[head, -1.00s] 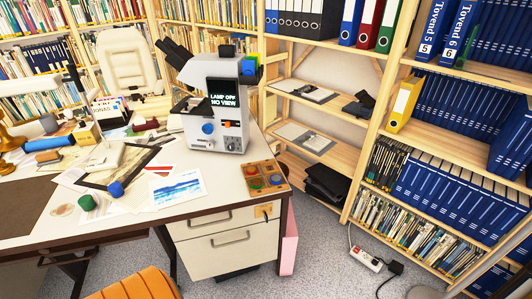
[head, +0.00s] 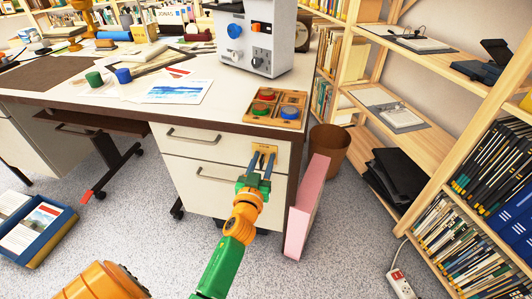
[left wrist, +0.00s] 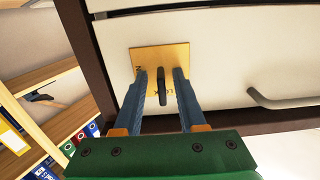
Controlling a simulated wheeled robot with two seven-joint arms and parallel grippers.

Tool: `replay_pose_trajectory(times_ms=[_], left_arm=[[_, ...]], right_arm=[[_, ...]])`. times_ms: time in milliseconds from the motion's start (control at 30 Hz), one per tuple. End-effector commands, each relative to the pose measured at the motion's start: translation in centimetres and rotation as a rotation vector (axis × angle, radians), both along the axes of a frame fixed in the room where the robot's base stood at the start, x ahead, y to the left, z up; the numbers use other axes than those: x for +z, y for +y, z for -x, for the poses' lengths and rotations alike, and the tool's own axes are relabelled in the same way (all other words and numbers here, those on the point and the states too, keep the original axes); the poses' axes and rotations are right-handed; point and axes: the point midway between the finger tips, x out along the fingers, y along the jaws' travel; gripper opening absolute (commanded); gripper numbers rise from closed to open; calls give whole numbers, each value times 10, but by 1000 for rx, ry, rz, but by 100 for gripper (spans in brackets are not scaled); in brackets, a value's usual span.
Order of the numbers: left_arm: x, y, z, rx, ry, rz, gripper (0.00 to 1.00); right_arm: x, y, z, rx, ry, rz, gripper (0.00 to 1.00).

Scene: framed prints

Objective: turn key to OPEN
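The yellow lock plate (head: 257,150) is on the upper right of the white drawer front, below the desk top. In the left wrist view the plate (left wrist: 170,58) carries partly hidden dark lettering. A dark key (left wrist: 161,86) stands out from its middle, its flat grip upright in that picture. My left gripper (head: 262,160) is at the plate, its two blue-grey fingers pointing at it. In the left wrist view the gripper (left wrist: 160,76) is open, one finger on each side of the key, with a visible gap to both. My right gripper is not in view.
Drawer handles (head: 194,137) lie left of the plate. A pink panel (head: 307,208) and a brown bin (head: 329,150) stand right of the drawers. A button box (head: 275,107) sits on the desk above. A blue tray (head: 36,230) is on the floor at left.

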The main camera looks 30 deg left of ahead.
Motion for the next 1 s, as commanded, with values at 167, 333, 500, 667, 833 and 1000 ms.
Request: replay_pose_trajectory(times_ms=[167,333,500,667,833,1000], left_arm=[[0,0,0,0,1,0,40],[-1,0,0,0,1,0,10],[-1,0,0,-1,2,1,0],[-1,0,0,-1,4,-4,0],[-1,-1,0,0,19,-42,0],[-1,-1,0,-1,54,-137,0]], right_arm=[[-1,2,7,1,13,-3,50],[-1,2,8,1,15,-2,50],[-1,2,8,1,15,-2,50],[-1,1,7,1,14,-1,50],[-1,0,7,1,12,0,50],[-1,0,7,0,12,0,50]])
